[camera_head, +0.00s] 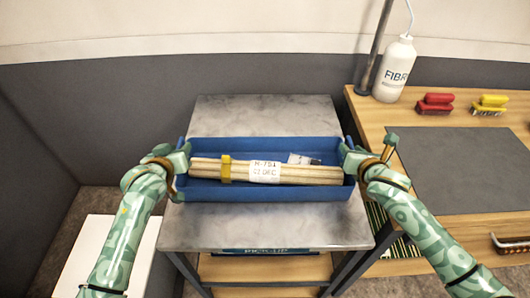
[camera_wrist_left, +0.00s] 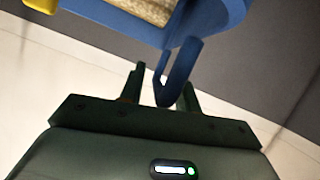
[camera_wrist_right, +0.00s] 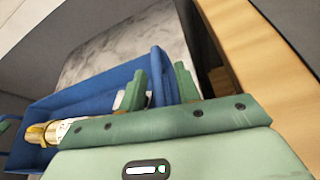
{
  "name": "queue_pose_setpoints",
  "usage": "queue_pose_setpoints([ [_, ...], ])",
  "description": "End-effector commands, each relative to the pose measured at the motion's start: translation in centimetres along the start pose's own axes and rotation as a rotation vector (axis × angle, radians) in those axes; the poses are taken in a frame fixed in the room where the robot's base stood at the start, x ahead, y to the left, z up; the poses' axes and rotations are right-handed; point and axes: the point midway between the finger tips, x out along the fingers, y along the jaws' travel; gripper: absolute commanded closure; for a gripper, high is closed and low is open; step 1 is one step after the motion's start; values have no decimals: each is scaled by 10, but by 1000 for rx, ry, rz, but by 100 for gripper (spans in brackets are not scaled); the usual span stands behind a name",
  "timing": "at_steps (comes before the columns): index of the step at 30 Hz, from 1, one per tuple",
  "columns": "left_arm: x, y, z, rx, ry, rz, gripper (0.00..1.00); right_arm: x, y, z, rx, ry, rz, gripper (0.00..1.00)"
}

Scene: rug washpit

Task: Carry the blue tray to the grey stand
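The blue tray (camera_head: 262,211) rests on a grey marble-look top (camera_head: 265,230) in the head view. A bundle of wooden sticks with a yellow band and a white label lies in it. My left gripper (camera_head: 175,160) is at the tray's left end; in the left wrist view its fingers (camera_wrist_left: 162,85) stand apart on either side of the blue handle (camera_wrist_left: 181,70), with a gap showing. My right gripper (camera_head: 358,160) is at the right end; in the right wrist view its fingers (camera_wrist_right: 160,75) stand apart with the tray's end between them. Exact contact is hard to see.
A white flat surface (camera_head: 85,255) is low at left. A grey wall is behind.

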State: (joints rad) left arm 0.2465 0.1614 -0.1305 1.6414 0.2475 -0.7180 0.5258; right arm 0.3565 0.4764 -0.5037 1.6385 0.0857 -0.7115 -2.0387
Motion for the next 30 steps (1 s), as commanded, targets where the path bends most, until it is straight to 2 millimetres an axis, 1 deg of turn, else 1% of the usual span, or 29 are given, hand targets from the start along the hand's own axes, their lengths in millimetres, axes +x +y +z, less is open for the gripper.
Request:
queue_pose_setpoints([
  [5, -2, 1, 0, -1, 0, 2, 67, 0, 1, 0, 1, 0, 2, 67],
  [8, -11, 1, 0, -1, 1, 2, 67, 0, 1, 0, 1, 0, 3, 67],
  [11, -30, 1, 1, -2, 0, 3, 67, 0, 1, 0, 1, 0, 3, 67],
  [15, -64, 1, 1, -1, 0, 2, 67, 0, 2, -1, 1, 1, 3, 67],
  [18, -87, 1, 1, -1, 0, 2, 67, 0, 2, -1, 1, 1, 3, 67],
  [21, -104, 0, 0, 0, 0, 0, 67, 0, 2, -1, 1, 1, 3, 67],
  [24, -115, 0, 0, 0, 0, 1, 67, 0, 2, -1, 1, 1, 3, 67],
  [26, -118, 0, 1, 0, -1, 1, 67, -2, 2, -1, 1, 0, 4, 67],
  [29, -121, 0, 0, -1, 0, 1, 67, -11, 1, -1, -2, 1, 3, 67],
  [30, -121, 0, 0, -1, 0, 1, 67, -18, 1, -1, -2, 1, 4, 67],
])
